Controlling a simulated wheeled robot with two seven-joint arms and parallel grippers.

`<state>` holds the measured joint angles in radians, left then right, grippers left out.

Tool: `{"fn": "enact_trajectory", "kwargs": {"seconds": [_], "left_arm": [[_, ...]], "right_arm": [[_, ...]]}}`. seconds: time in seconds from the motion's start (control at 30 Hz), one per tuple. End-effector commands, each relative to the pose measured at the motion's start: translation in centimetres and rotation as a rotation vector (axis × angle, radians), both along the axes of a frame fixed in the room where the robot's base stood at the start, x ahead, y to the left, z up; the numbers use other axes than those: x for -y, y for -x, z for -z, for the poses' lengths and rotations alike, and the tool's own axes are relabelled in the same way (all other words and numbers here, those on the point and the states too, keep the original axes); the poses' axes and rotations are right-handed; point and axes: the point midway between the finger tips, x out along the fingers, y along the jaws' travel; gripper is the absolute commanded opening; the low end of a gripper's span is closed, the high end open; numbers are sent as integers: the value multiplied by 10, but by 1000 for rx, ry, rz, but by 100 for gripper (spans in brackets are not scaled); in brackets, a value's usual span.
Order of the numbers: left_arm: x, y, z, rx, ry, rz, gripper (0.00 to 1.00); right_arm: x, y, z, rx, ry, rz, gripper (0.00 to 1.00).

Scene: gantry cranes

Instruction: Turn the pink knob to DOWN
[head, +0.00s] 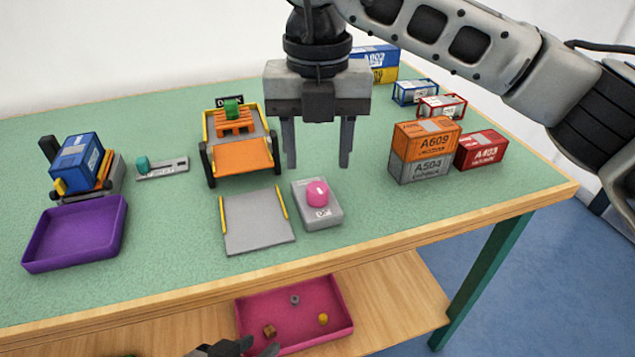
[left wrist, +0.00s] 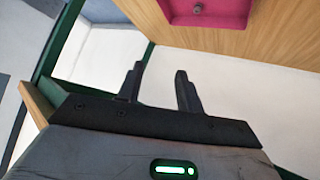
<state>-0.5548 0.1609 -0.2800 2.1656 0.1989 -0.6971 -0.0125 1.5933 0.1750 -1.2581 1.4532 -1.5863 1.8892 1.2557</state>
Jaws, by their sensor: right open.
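The pink knob (head: 318,192) sits on a small grey box (head: 327,216) near the front of the green table. A white mark shows on the knob, and a small label on the box's front appears to read UP. My right gripper (head: 318,165) is open and empty, pointing down, with its fingers apart above and behind the knob, not touching it. My left gripper (head: 240,348) shows only partly at the bottom edge, low by the shelf. In the left wrist view my left gripper (left wrist: 158,78) has its fingers apart with nothing between them.
A grey ramp (head: 257,222) with yellow rails lies left of the box, with an orange-ramped cart (head: 242,158) behind. Stacked containers (head: 424,150) stand right. A purple tray (head: 75,235) is at left. A pink tray (head: 295,312) sits on the lower shelf.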

Motion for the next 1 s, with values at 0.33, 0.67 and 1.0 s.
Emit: {"fn": "enact_trajectory", "kwargs": {"seconds": [0.33, 0.67, 1.0], "left_arm": [[2, -5, -6, 48, 16, -2, 36], [4, -3, -8, 51, 20, 1, 36], [4, -2, -7, 47, 19, 3, 36]], "right_arm": [[0, 0, 48, -1, -1, 0, 49], [0, 0, 52, 1, -1, -1, 49], [0, 0, 51, 0, -1, -2, 5]]}}
